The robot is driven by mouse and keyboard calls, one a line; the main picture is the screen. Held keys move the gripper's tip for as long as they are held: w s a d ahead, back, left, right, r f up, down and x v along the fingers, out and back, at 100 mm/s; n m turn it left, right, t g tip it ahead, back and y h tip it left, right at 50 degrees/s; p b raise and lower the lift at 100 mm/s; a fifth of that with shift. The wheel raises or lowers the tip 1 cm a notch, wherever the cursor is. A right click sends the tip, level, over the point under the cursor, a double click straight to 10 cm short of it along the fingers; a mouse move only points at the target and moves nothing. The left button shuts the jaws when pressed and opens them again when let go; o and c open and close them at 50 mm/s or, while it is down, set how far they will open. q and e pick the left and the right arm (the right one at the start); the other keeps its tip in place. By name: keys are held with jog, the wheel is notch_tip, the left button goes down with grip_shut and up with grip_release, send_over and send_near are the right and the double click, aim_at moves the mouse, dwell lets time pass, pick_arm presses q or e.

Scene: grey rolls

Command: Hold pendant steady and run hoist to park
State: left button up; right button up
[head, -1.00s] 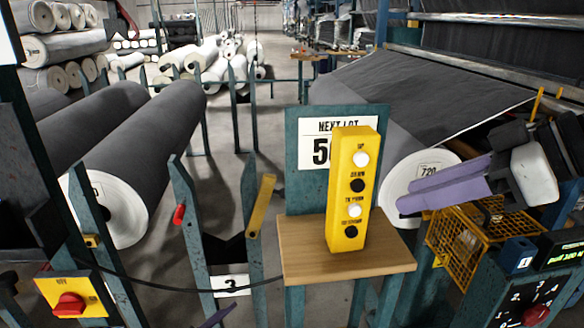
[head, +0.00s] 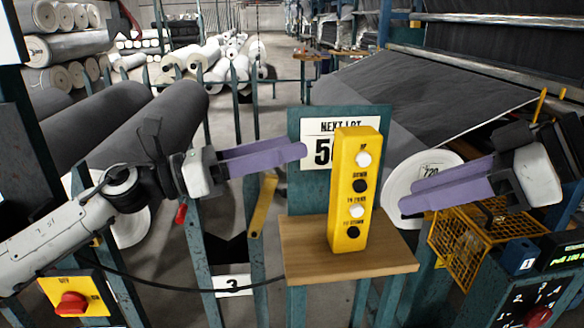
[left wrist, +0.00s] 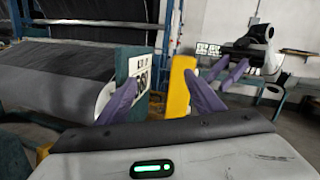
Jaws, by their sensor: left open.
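The yellow pendant (head: 345,222) stands upright on a small wooden shelf (head: 300,262). White and black buttons alternate down its face. My left gripper (head: 302,152) is open and empty, just left of the pendant's upper part, with its fingers pointing at it. In the left wrist view the pendant (left wrist: 181,88) shows ahead, between the two purple fingers. My right gripper (head: 404,198) is to the right of the pendant, apart from it, its fingers pointing left. It looks open and empty; it also shows in the left wrist view (left wrist: 217,80). I cannot make out the hoist.
A teal board with a lot sign (head: 318,125) stands just behind the pendant. A grey roll marked 720 (head: 420,180) is behind my right gripper. A yellow wire cage (head: 470,245) and a switch box (head: 72,300) flank the shelf. Dark rolls (head: 165,110) lie at left.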

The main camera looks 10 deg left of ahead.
aim_at(355, 164)
pick_arm(q)
jog(key=d+m+g, duration=0.1)
jog(key=d, duration=0.3)
jog(key=w+d+f+m+g, duration=0.1)
jog(key=d+m, duration=0.1)
jog(key=d, duration=0.2)
jog(key=d+f+m+g, duration=0.1)
jog(key=d, duration=0.3)
jog(key=shift+w+d+m+g, duration=0.2)
jog(key=shift+m+g, duration=0.1)
jog(key=shift+m, duration=0.1)
grip_shut()
dwell(0.6)
